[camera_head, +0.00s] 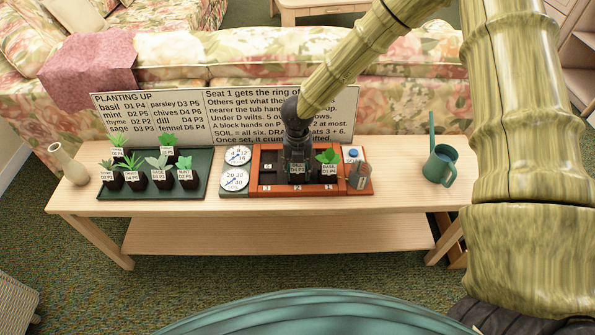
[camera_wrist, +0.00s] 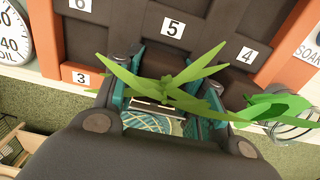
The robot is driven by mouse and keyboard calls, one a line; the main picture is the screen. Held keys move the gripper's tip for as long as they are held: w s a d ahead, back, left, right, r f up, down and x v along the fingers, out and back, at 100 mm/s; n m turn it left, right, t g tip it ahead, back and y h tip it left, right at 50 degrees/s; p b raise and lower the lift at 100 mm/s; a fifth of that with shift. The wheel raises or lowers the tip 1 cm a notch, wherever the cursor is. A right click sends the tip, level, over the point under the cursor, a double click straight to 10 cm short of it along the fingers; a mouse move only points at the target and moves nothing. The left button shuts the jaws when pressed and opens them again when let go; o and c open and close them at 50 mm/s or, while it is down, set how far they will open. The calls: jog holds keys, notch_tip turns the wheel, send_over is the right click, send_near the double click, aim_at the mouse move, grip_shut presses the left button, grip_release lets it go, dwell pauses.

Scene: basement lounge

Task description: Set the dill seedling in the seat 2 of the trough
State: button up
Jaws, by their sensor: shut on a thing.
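My gripper (camera_head: 297,164) is shut on the dill seedling (camera_wrist: 190,82), whose narrow green leaves spread between the fingers in the wrist view. A small white label (camera_head: 297,170) shows on its pot in the head view; most of the pot is hidden by the fingers. It is at the front middle of the orange trough (camera_head: 268,188), below the seat label 5 (camera_wrist: 173,27) and right of label 3 (camera_wrist: 81,78). I cannot tell whether the pot touches the seat floor.
A dark green tray (camera_head: 112,196) with several seedlings stands left. Two dials (camera_head: 237,155) (camera_head: 235,179) adjoin the trough. A clear cup (camera_head: 359,178) and blue button (camera_head: 353,154) are at its right end. A teal watering can (camera_head: 440,168) stands further right. An instruction board (camera_head: 225,115) is behind.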

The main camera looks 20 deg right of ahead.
aim_at(298, 168)
jog(key=shift+f, duration=0.4)
jog(key=shift+f, duration=0.1)
jog(key=o, duration=1)
notch_tip(298, 168, up, 12)
jog(key=shift+r+p, duration=0.1)
jog(key=shift+p, duration=0.35)
